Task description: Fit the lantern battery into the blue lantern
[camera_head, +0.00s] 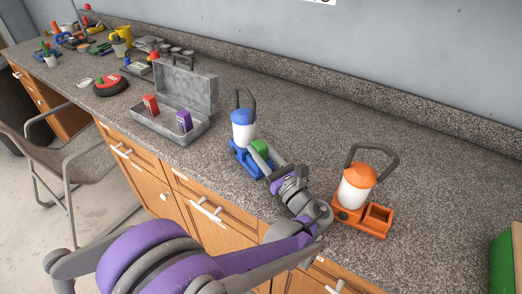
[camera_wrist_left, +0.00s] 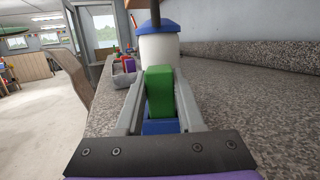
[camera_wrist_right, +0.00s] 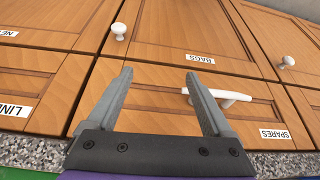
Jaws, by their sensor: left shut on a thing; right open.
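The blue lantern (camera_head: 243,132) stands upright on the counter, with a blue cap, white body, dark handle and blue base. My left gripper (camera_head: 264,153) is at its base, shut on a green block-shaped battery (camera_head: 260,148). In the left wrist view the green battery (camera_wrist_left: 159,92) is upright between the fingers, in front of the white body (camera_wrist_left: 158,50). Part of the blue base (camera_wrist_left: 160,127) shows below it. I cannot tell how deep the battery sits in the base. My right gripper (camera_wrist_right: 159,74) is open and empty, facing drawer fronts.
An orange lantern (camera_head: 356,190) with an open compartment stands to the right. A grey open case (camera_head: 205,128) at left holds a red block (camera_head: 151,104) and a purple block (camera_head: 184,121). A green object (camera_head: 505,265) is at far right. The counter behind the lanterns is clear.

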